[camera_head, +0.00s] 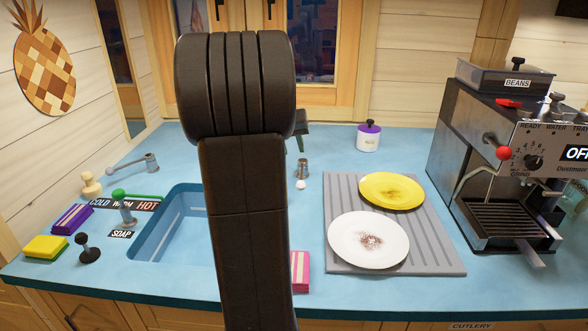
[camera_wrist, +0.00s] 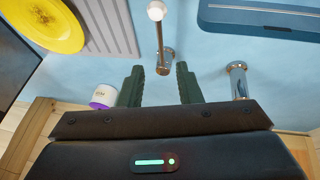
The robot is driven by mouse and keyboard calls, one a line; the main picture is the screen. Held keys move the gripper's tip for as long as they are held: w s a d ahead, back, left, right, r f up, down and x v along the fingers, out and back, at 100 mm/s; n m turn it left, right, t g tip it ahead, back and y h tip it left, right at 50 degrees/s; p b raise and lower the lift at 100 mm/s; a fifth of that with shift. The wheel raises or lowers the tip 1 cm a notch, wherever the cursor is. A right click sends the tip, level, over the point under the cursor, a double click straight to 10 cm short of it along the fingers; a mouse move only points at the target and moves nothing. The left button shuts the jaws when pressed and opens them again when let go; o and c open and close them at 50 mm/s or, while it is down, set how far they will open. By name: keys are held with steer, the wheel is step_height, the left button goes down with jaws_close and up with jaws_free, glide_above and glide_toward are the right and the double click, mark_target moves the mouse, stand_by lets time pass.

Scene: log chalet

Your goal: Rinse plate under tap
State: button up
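A white plate (camera_head: 350,228) with a brown smear and a yellow plate (camera_head: 375,181) with a dark smear lie on the grey ridged drainboard (camera_head: 438,252). The yellow plate also shows in the wrist view (camera_wrist: 40,25). My gripper (camera_wrist: 159,70) is open, its two green fingers apart; a metal lever (camera_wrist: 161,40) with a white ball end shows between them in the picture. Contact cannot be told. In the head view the lever's base (camera_head: 302,168) stands behind the sink (camera_head: 178,222). My arm hides part of the sink. A chrome post (camera_wrist: 238,85) stands beside it, possibly the tap.
A coffee machine (camera_head: 515,165) stands right of the drainboard. A white pot with purple lid (camera_head: 368,138) is behind it. Left of the sink are a green-topped lever (camera_head: 125,208), a yellow sponge (camera_head: 45,247) and a purple one (camera_head: 72,218). A pink block (camera_head: 300,272) is at the front.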

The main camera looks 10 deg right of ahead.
mark_target(301, 175)
steer(key=x, duration=1.2)
steer(key=shift+f, duration=0.1)
jaws_close()
